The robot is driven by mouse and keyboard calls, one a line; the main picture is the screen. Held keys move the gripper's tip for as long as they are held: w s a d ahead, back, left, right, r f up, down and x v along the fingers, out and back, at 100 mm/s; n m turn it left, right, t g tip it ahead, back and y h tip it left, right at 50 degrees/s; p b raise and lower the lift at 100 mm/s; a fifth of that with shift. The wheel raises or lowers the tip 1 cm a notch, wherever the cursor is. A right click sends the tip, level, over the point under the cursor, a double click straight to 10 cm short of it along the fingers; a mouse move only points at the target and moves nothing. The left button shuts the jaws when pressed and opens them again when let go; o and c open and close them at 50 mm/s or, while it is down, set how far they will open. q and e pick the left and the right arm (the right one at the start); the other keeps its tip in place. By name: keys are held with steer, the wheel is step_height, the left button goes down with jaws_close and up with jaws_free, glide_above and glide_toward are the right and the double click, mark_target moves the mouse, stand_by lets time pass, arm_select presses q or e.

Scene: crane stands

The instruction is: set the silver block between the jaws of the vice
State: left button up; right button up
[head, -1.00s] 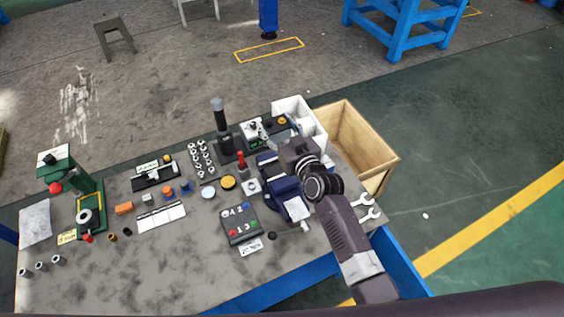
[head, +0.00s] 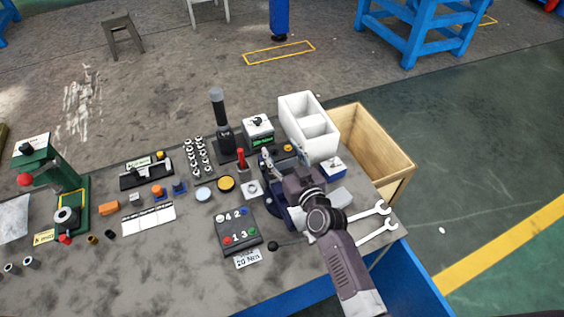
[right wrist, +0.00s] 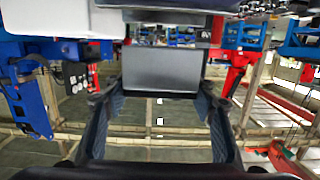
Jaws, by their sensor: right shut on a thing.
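The silver block (right wrist: 160,72) shows as a plain grey block between the fingertips of my right gripper (right wrist: 160,92) in the right wrist view. The right gripper also shows in the head view (head: 285,160), over the far side of the blue vice (head: 272,206). There the gripper and wrist cover much of the vice, including its jaws. I cannot make out the block in the head view, nor whether it touches the vice. The vice's dark handle (head: 268,246) sticks out toward the front left. My left gripper is not in view.
A numbered button panel (head: 238,238) lies left of the vice. A white two-part bin (head: 310,125) and a blue box with a white top (head: 333,168) stand behind and to the right. Two wrenches (head: 372,220) lie at the right. A black-handled tool (head: 221,120) stands upright farther back.

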mark_target(285, 166)
step_height(285, 166, down, 3)
steer(key=b, duration=0.3)
steer(key=shift+s+a+f, duration=0.1)
steer(key=shift+f, duration=0.35)
steer(key=shift+w, duration=0.2)
steer(key=shift+s+r, duration=0.1)
steer(key=shift+f, duration=0.2)
steer(key=o, duration=1.9)
steer(key=shift+f, duration=0.1)
steer(key=shift+c, duration=0.2)
